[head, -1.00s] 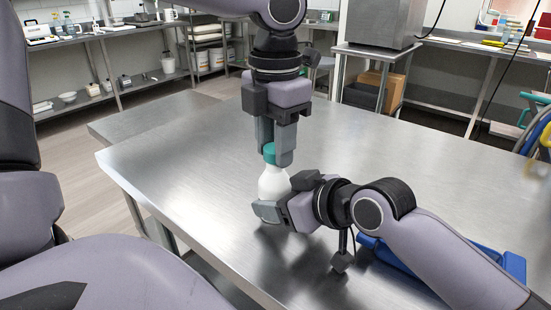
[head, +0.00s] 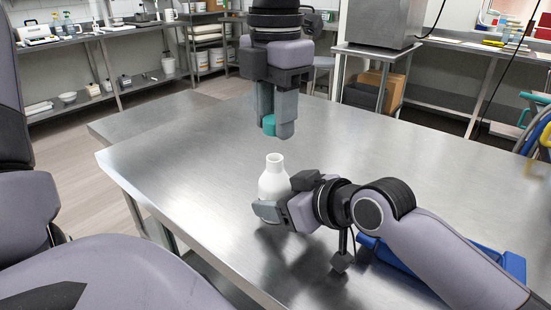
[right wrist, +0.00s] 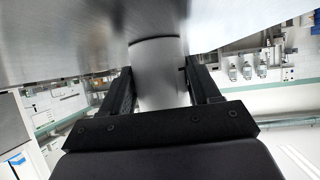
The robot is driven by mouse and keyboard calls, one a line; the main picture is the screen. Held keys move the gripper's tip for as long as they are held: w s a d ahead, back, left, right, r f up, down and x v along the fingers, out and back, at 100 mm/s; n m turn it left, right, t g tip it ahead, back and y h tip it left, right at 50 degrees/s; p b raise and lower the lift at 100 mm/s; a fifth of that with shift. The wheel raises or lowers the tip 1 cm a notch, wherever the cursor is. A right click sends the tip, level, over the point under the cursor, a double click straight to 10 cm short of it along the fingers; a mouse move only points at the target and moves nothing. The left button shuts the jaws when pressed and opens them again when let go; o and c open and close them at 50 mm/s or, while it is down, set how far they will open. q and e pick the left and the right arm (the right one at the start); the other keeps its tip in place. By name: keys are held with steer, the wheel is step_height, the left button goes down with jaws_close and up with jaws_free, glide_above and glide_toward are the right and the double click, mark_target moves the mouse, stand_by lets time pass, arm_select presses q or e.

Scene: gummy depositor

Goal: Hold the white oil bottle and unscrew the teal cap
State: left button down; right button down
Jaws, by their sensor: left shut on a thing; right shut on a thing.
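The white oil bottle (head: 273,181) stands upright on the steel table, its bare neck open at the top. My right gripper (head: 268,212) is shut on the lower part of the bottle from the right. In the right wrist view the bottle (right wrist: 158,75) sits between the two fingers of that gripper (right wrist: 160,90). The teal cap (head: 269,125) is off the bottle, between the fingertips of my left gripper (head: 275,128). My left gripper is shut on the cap and points down, above the bottle with a clear gap to its neck.
The steel table (head: 400,165) is mostly clear around the bottle. A blue tray (head: 512,265) lies behind my right forearm at the right front. Side benches with equipment stand along the back, away from the bottle.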

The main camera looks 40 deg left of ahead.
arm_select(q)
steer(key=shift+r, duration=0.2)
stand_by(0.3)
steer(key=shift+r, duration=2.5)
arm_select(e)
steer(key=c, duration=1)
jaws_free()
steer(key=o, duration=1)
steer(key=shift+r, duration=0.1)
